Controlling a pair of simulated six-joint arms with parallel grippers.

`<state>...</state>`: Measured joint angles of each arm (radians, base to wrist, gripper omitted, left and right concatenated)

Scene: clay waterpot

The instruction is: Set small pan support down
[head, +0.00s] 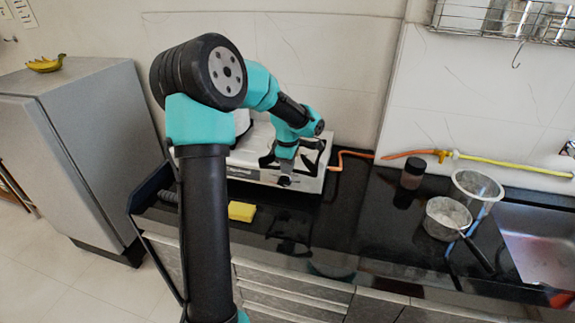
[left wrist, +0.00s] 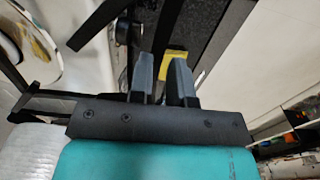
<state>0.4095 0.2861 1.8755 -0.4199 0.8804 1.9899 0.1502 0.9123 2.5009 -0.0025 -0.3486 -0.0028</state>
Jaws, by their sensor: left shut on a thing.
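The small pan support (head: 267,160), a thin black metal frame, is at the white stove (head: 242,160) in the head view, partly hidden by my left arm. My left gripper (head: 285,181) points down at the stove's front part and is shut on the support. In the left wrist view, black bars of the support (left wrist: 98,25) spread to the left of the gripper fingers (left wrist: 161,80). I cannot tell whether the support touches the stove top. My right gripper is in neither view.
A yellow sponge (head: 241,211) lies on the black counter before the stove. An orange hose (head: 350,154) runs behind.

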